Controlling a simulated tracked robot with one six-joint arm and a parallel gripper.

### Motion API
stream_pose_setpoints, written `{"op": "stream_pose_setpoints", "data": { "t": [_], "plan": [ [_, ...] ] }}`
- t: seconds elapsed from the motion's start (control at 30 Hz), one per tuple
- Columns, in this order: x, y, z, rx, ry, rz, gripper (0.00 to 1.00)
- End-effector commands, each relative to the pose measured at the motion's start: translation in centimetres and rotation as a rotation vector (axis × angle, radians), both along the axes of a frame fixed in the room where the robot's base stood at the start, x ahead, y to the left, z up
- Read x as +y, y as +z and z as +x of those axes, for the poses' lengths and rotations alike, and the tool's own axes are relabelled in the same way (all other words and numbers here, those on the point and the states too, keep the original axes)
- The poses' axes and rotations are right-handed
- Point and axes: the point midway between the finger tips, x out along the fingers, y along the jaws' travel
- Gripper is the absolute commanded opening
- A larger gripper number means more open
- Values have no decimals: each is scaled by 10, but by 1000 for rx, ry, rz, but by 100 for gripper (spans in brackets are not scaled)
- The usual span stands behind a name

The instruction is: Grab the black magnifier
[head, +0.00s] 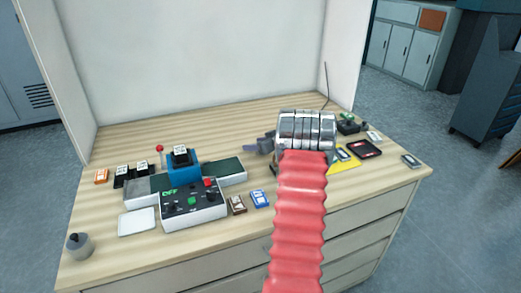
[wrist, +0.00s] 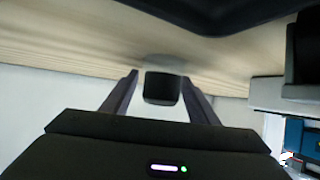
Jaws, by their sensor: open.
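My gripper (head: 263,146) reaches left over the table in the head view, beside my wrist. In the wrist view my gripper (wrist: 160,75) is open, with its two dark fingers apart. Between the fingers, a black piece with a greyish, clear-looking end stands against the wood. It looks like the black magnifier (wrist: 162,88). I see gaps on both sides of it and no grip on it. In the head view I cannot make out the magnifier for certain; my arm and gripper hide part of the table there.
A white tray (head: 137,222) and a grey round object (head: 79,246) lie front left. A blue card (head: 260,199), a yellow mat (head: 346,165) and a black tray (head: 364,149) are near my arm.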

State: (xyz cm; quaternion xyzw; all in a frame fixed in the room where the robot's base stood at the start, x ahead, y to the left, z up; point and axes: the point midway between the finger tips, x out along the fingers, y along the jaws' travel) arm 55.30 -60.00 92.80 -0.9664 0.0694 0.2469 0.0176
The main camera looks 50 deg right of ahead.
Motion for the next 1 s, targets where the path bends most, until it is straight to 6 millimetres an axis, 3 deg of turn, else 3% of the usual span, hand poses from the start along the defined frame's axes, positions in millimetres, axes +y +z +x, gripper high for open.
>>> {"op": "stream_pose_setpoints", "data": {
  "t": [0.17,0.8,1.0],
  "plan": [
    [0,0,0,0,0,0,54],
    [0,0,0,0,0,0,9],
    [0,0,-1,0,0,0,9]
  ]
}}
